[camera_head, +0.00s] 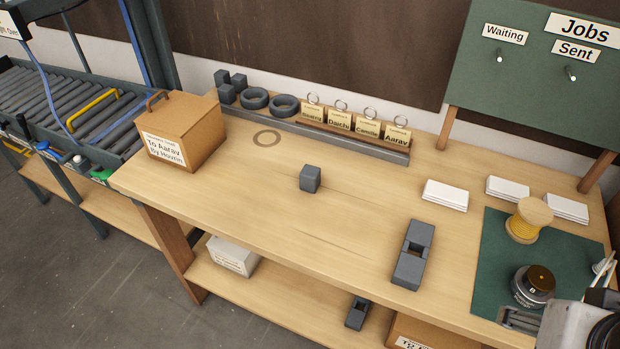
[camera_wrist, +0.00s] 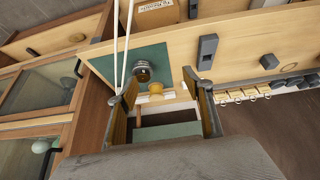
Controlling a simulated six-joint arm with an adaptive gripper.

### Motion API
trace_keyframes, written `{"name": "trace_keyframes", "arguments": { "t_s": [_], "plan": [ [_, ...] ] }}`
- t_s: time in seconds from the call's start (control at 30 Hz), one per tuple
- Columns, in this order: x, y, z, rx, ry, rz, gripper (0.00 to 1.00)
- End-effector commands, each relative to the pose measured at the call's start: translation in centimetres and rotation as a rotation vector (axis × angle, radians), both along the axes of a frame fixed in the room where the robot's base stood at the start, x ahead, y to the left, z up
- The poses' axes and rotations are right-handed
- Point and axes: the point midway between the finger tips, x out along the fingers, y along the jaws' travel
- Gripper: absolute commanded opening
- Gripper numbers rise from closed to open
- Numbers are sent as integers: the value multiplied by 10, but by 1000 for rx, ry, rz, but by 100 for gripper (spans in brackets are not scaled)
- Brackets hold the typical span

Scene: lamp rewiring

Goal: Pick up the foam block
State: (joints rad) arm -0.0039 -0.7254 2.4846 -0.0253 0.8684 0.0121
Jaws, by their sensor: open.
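The likely foam block is a small dark grey cube (camera_head: 310,178) standing alone near the middle of the bench. It also shows at the right of the wrist view (camera_wrist: 269,61). A longer dark grey piece with a notch (camera_head: 413,255) lies nearer the front; it also shows in the wrist view (camera_wrist: 208,50). My gripper (camera_wrist: 160,82) is open, with nothing between its fingers. It is above the bench's right end, well apart from the cube. In the head view, part of my arm shows at the lower right corner.
A green mat (camera_head: 492,262) holds a yellow spool (camera_head: 525,220) and a dark round jar (camera_head: 533,286). White card stacks (camera_head: 445,195) lie behind. A cardboard box (camera_head: 183,132) stands at the left end. A rack (camera_head: 330,138) with rings, blocks and name tags runs along the back. Bench around the cube is clear.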

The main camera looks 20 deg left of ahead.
Motion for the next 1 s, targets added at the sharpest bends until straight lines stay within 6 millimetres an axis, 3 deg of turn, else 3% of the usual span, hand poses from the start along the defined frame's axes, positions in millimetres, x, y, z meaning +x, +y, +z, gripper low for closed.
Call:
{"name": "trace_keyframes", "arguments": {
  "t_s": [0.17, 0.53, 0.77, 1.0],
  "plan": [
    [33, -9, 13, -47, -51, 2, 51],
    [140, -19, 53, -170, -232, 56, 51],
    [207, -8, 73, -220, -346, 126, 51],
    [272, 18, 88, -247, -461, 229, 51]
  ]
}}
